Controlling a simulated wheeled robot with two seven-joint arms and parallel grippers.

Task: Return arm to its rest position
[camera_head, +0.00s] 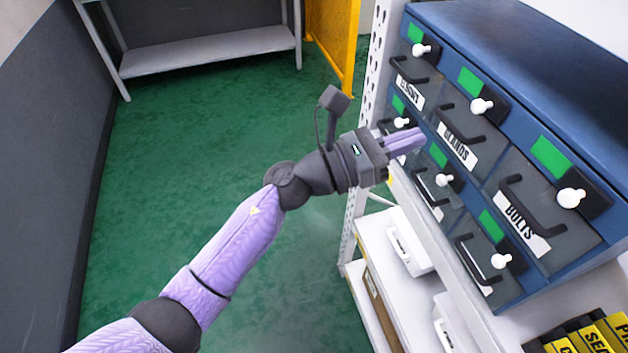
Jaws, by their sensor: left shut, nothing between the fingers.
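My left arm comes in from the lower left and reaches toward the right. My left gripper (405,142) has its purple fingers together, with nothing between them. It is in front of the left side of a blue drawer cabinet (520,50). The fingertips overlap a drawer area below the left top drawer in the picture; I cannot tell whether they touch it. My right gripper is not in view.
The cabinet has dark drawers with white knobs, black handles and labels, including a GLANDS drawer (462,140) and a BOLTS drawer (530,215). Its white rack (430,255) holds white devices below. A grey shelf (205,45) stands at the back. Green floor (200,150) is clear on the left.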

